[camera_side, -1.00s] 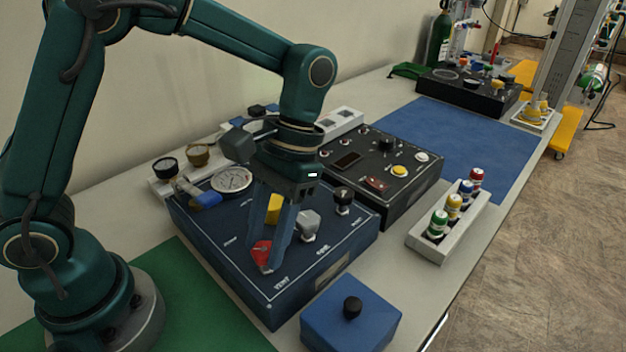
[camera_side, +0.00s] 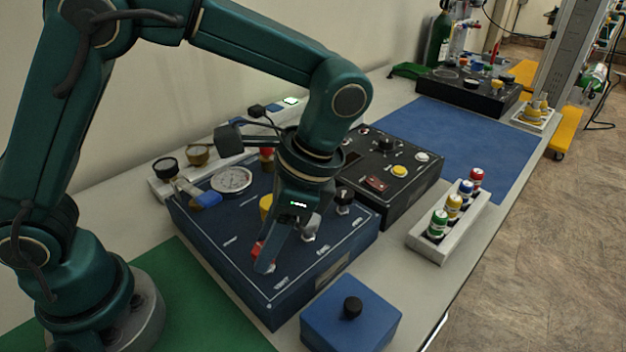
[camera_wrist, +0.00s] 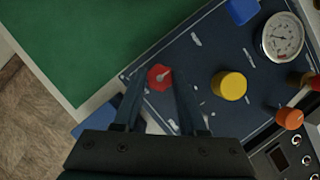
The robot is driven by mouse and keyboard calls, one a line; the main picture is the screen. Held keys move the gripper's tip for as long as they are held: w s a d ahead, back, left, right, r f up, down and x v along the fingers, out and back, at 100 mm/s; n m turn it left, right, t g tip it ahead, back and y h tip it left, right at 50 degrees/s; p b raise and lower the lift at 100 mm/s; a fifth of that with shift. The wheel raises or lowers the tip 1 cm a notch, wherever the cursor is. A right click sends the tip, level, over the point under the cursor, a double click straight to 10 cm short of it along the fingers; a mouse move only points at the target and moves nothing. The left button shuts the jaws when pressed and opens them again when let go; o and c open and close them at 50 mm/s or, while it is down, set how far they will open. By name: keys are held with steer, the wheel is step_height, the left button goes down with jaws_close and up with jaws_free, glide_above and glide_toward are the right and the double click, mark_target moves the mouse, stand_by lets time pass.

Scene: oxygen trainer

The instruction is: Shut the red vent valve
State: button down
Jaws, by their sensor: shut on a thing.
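The red vent valve knob (camera_side: 257,249) sits near the front left corner of the dark blue panel box (camera_side: 218,255). It is partly hidden behind a finger in the side view. In the wrist view the red knob (camera_wrist: 159,76) shows as a faceted shape with a pale pointer mark. My gripper (camera_side: 264,262) reaches down to it, and the fingers (camera_wrist: 158,82) are shut on the knob, one on each side.
A yellow knob (camera_wrist: 229,85) and a round gauge (camera_wrist: 282,37) are on the same panel. A blue box with a black knob (camera_side: 351,308) stands in front. A black panel box (camera_side: 410,190) and a rack of coloured bottles (camera_side: 420,238) lie to the right.

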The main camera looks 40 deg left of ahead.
steer(key=shift+m, duration=0.3)
steer(key=shift+c, duration=2.3)
jaws_free()
steer(key=shift+v, duration=2.6)
steer(key=shift+s, duration=0.1)
